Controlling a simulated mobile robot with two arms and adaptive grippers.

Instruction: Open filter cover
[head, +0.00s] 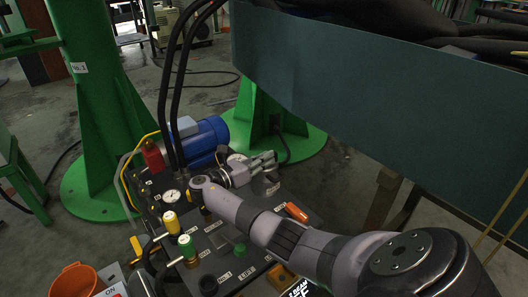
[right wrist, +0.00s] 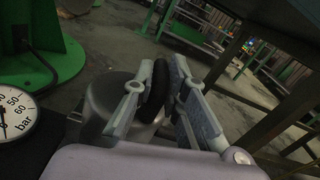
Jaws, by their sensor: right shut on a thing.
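The filter cover appears in the right wrist view as a grey rounded cap (right wrist: 102,103) with a black disc-like handle (right wrist: 156,88) at its right side. My right gripper (right wrist: 165,75) has its two grey fingers on either side of the black handle and is shut on it. In the head view, my right gripper (head: 270,161) is over the back right of the dark machine panel. My left gripper is not in view.
A pressure gauge (head: 172,196) stands left of my right gripper. A blue motor (head: 203,141) is behind it. Yellow and green knobs, an orange handle (head: 296,212) and an orange bucket (head: 75,281) are nearer. A large dark green panel (head: 350,90) hangs at the right.

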